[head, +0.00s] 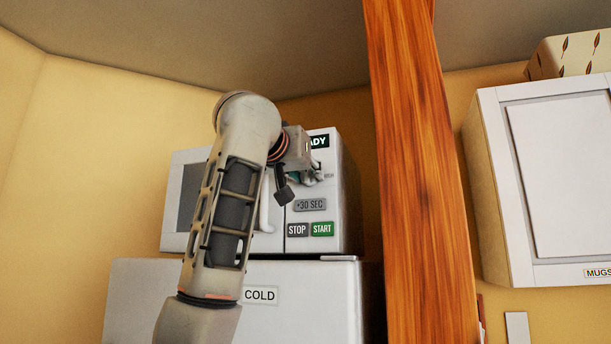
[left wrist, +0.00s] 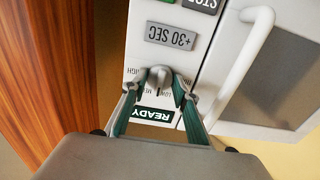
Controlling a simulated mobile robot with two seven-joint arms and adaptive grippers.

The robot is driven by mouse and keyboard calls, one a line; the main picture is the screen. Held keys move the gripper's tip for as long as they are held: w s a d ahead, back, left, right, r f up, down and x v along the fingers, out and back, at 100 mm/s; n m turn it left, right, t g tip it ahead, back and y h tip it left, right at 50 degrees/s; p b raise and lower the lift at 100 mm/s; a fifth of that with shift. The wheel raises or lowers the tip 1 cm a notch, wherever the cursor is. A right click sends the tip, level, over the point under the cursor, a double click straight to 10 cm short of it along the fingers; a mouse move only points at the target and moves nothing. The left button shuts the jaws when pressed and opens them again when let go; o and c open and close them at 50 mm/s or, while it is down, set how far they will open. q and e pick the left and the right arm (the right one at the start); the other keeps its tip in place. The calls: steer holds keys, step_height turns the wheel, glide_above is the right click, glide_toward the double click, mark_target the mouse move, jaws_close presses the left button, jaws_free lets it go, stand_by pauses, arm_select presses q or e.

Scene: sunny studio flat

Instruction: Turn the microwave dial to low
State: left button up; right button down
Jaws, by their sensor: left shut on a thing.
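The white microwave (head: 341,220) stands on a white unit labelled COLD. Its control panel has a display reading READY, partly covered in the head view. My left gripper (head: 306,174) is at the panel, just below the display. In the left wrist view, which shows the panel upside down, the left gripper (left wrist: 158,86) has its two green-sided fingers closed around the grey dial (left wrist: 158,76). Small setting labels stand around the dial, HIGH among them. I cannot tell which label the dial points to. In the head view my gripper hides the dial. My right gripper is not in view.
Below the dial are the +30 SEC button (head: 310,204), STOP (head: 297,230) and START (head: 322,229). The microwave door handle (left wrist: 243,62) is close beside the panel. A wooden post (head: 420,170) stands to the right, with a MUGS cabinet (head: 560,180) beyond it.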

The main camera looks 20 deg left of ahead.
arm_select(q)
steer(key=n, duration=0.5)
steer(key=shift+n+p, duration=0.3)
steer(key=shift+p, duration=0.05)
stand_by(0.4)
steer(key=o, duration=1.1)
steer(key=shift+r, duration=5)
